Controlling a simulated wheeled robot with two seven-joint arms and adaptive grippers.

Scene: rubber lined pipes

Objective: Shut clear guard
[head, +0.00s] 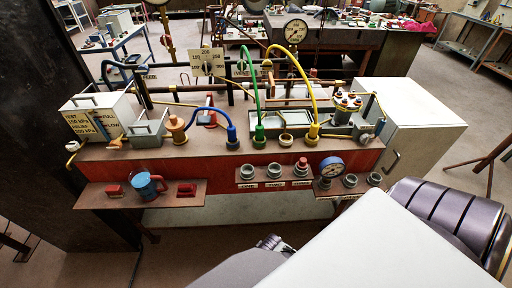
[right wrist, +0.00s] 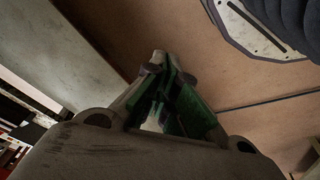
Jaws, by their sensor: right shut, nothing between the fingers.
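I cannot make out a clear guard with certainty in either view. The red-fronted bench (head: 220,160) stands across the head view with its pipe fittings on top. A pale framed box (head: 293,118) sits on it between the green and yellow hose ends; I cannot tell whether it has a clear cover. My right gripper (right wrist: 160,65) is shut and empty in the right wrist view, its fingers together over bare brown floor. In the head view my right arm covers the lower right, well in front of the bench. My left gripper is out of view.
Grey sockets, a red knob and a blue gauge (head: 331,167) line the right shelf. Blue, green and yellow hoses (head: 308,75) arch above the bench. A white cabinet (head: 415,125) stands at its right end.

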